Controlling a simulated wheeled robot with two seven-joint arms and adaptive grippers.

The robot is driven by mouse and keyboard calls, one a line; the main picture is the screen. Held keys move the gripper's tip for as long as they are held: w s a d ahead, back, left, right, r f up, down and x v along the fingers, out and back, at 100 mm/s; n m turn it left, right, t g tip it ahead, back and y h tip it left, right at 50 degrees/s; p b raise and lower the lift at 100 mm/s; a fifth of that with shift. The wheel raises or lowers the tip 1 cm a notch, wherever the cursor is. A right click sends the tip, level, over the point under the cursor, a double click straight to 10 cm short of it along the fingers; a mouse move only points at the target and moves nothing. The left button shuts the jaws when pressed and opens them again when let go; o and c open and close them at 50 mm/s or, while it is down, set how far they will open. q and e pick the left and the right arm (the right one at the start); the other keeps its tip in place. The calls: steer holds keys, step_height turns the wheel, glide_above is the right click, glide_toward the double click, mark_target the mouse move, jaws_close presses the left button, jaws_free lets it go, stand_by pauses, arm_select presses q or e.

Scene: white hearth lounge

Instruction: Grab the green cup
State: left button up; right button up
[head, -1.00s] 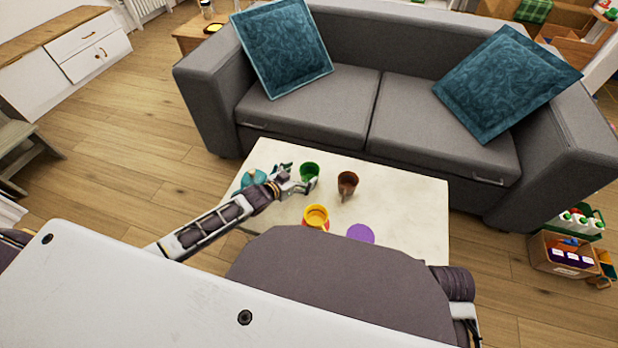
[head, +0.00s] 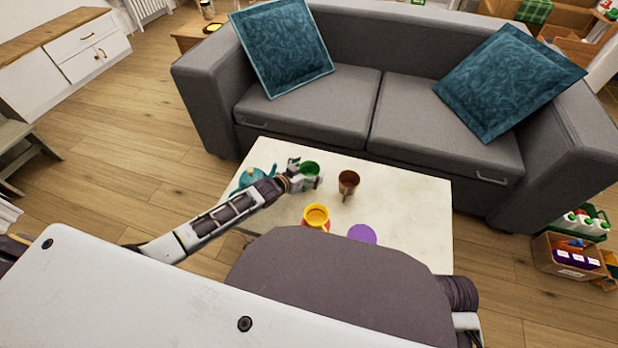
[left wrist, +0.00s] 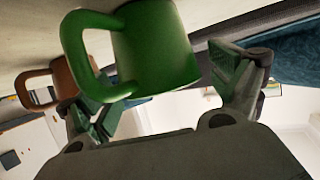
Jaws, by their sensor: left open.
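The green cup (head: 310,169) stands on the white table (head: 410,210), near its back edge. In the left wrist view the green cup (left wrist: 158,50) is large, with its handle to the left. My left gripper (head: 305,180) is at the cup in the head view and hides part of it. In the left wrist view my left gripper (left wrist: 165,90) is open, with one finger on each side of the cup. The left finger is close to the handle. I cannot tell whether the fingers touch the cup. My right gripper is not in view.
A brown cup (head: 348,182) stands just right of the green one and shows in the left wrist view (left wrist: 65,78). A yellow cup (head: 316,216), a purple round thing (head: 362,233) and a teal teapot (head: 250,177) are also on the table. A grey sofa (head: 310,110) stands behind.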

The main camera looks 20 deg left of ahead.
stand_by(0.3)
arm_select(q)
steer(key=c, duration=1.2)
steer(key=shift+r, duration=0.1)
steer(key=shift+r+p, duration=0.4)
steer(key=shift+r, duration=0.3)
step_height(320, 180, up, 2)
steer(key=shift+p, duration=0.4)
step_height(320, 180, up, 6)
steer(key=p, duration=0.2)
steer(key=shift+r, duration=0.25)
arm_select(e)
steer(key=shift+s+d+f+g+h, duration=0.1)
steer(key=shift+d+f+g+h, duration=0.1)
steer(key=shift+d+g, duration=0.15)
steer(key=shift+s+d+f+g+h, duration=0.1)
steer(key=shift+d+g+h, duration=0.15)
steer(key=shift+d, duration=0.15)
